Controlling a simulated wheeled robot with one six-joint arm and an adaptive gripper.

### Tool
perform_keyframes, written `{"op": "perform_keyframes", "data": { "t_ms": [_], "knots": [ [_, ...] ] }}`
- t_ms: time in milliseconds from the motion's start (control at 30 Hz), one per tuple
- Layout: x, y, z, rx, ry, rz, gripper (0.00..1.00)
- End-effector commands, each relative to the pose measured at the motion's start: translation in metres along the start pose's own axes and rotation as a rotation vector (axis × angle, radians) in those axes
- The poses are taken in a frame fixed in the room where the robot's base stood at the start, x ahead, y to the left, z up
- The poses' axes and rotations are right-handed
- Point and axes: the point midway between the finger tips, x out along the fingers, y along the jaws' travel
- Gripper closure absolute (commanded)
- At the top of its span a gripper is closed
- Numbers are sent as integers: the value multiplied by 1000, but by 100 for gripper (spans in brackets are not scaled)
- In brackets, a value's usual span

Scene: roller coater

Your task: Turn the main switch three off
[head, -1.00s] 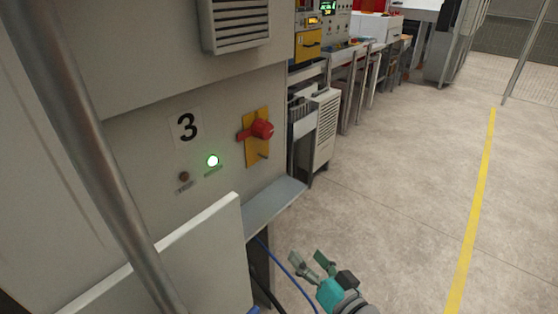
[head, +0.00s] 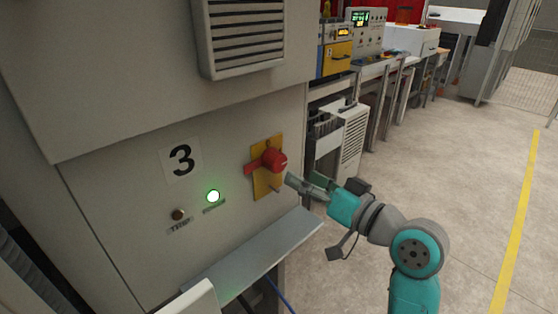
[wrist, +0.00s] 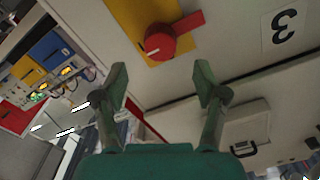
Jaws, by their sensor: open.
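The main switch three is a red rotary knob (head: 272,160) on a yellow plate (head: 262,185), beside the number 3 label (head: 182,159) on the grey cabinet. Its red handle points left, roughly level. A green lamp (head: 213,196) is lit below the label. My gripper (head: 303,181) is open and empty, just right of and slightly below the knob. In the wrist view my open fingers (wrist: 161,85) point toward the knob (wrist: 163,42), which lies beyond the fingertips with a visible gap.
A grey shelf (head: 255,262) juts from the cabinet below the switch. A dark unlit lamp (head: 179,214) is left of the green one. A vent box (head: 243,38) projects above. Benches with equipment (head: 365,58) stand behind; open floor (head: 470,180) lies right.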

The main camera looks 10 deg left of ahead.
Motion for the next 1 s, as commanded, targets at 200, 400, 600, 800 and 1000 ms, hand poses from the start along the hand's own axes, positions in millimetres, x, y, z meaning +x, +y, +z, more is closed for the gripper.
{"op": "perform_keyframes", "data": {
  "t_ms": [200, 400, 600, 800, 1000],
  "knots": [
    [41, -1, 0, 0, 0, -2, 28],
    [70, -1, 0, 0, 0, -1, 28],
    [84, 0, 0, 0, 2, 0, 28],
    [87, 0, 0, 0, 1, 1, 28],
    [86, 0, 0, 0, 2, 1, 48]
  ]
}}
